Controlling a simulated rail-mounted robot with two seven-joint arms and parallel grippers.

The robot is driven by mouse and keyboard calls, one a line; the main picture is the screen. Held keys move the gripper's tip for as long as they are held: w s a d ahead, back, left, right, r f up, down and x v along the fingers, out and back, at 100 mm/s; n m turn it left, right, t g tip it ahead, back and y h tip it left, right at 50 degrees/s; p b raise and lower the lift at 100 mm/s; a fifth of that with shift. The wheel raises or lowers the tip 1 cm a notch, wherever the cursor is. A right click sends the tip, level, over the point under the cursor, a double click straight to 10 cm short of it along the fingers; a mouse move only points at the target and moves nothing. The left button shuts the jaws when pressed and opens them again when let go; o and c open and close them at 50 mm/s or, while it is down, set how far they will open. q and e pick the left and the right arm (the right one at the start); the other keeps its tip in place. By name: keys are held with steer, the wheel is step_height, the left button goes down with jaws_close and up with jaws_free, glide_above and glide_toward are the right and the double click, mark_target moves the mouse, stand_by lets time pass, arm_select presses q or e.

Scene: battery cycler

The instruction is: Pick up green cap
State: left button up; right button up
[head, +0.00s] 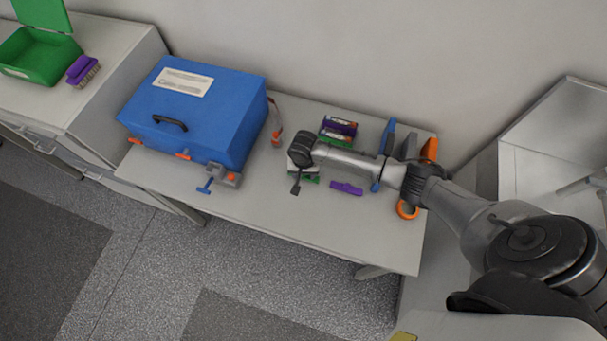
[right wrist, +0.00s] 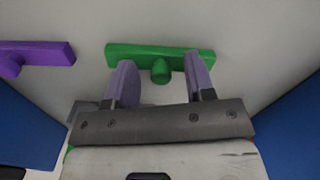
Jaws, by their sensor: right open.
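The green cap (right wrist: 160,54) is a flat bar with a round knob, lying on the table. In the right wrist view my right gripper (right wrist: 161,63) is open, with its two fingers on either side of the knob, near the bar. I cannot tell whether they touch it. In the head view the green cap (head: 311,180) is mostly hidden under my right gripper (head: 296,181). My left gripper is not in view.
A purple cap (head: 347,188) lies beside the green one. Behind stand purple and green battery packs (head: 337,128). A blue case (head: 200,110) stands at the left.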

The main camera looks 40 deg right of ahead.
steer(key=shift+c, duration=0.2)
steer(key=shift+c, duration=0.7)
jaws_close()
steer(key=shift+r, duration=0.15)
